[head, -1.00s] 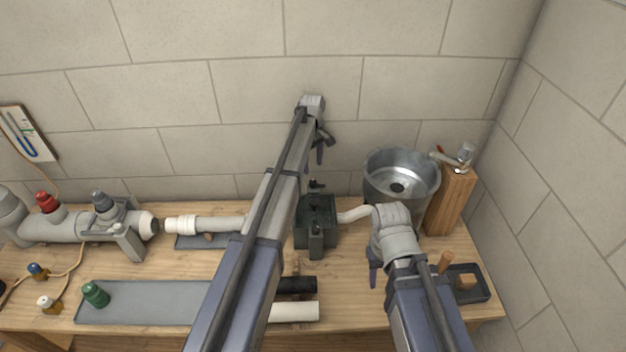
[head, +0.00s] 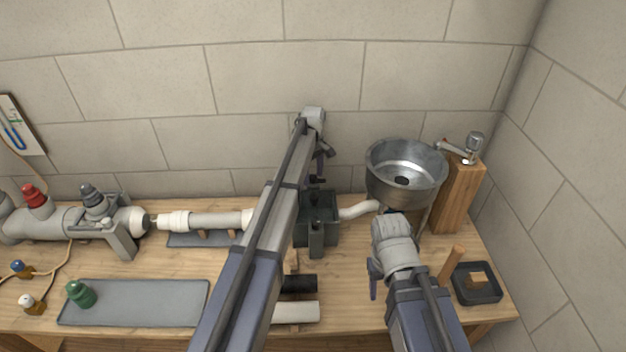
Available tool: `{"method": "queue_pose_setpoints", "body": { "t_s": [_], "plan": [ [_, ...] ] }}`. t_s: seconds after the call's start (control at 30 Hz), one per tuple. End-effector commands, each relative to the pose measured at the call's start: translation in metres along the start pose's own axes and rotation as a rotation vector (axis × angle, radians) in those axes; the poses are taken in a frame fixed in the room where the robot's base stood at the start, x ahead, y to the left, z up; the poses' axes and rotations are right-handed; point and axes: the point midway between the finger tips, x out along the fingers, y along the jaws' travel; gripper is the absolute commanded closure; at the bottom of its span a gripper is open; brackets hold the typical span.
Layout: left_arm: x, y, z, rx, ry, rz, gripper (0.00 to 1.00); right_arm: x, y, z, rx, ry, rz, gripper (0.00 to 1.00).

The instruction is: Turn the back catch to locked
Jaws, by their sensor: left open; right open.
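A dark green-grey box (head: 326,208) stands on the bench in the middle, with a white pipe joining it from the right. An upright dark catch (head: 316,240) is on its front side. The back catch is not clearly visible; my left arm and gripper cover the box's back edge. My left gripper (head: 319,176) is open and points down at the back of the box, just above or beside its back edge; I cannot tell whether it touches. My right gripper (head: 376,262) is open and empty, right of the box and in front of the metal basin.
A metal basin (head: 405,172) and a wooden post (head: 459,198) with a tap stand at the right. A black tray (head: 478,284) lies at the front right. Grey and white pipes run left. A grey mat (head: 140,303) holds a green cap (head: 80,293).

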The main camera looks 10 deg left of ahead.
Motion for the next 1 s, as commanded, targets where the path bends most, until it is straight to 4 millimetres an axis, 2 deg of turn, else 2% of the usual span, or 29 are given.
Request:
{"method": "queue_pose_setpoints", "body": {
  "t_s": [0.2, 0.8, 1.0],
  "plan": [
    [-0.0004, 0.0000, 0.0000, 0.000, 0.000, 0.000, 0.33, -0.0004, 0.0000, 0.0000, 0.000, 0.000, 0.000, 0.50],
    [-0.0003, 0.0000, 0.0000, 0.000, 0.000, 0.000, 0.99, -0.0003, 0.0000, 0.0000, 0.000, 0.000, 0.000, 0.50],
    [-0.0003, 0.0000, 0.0000, 0.000, 0.000, 0.000, 1.00, -0.0003, 0.0000, 0.0000, 0.000, 0.000, 0.000, 0.50]
  ]
}}
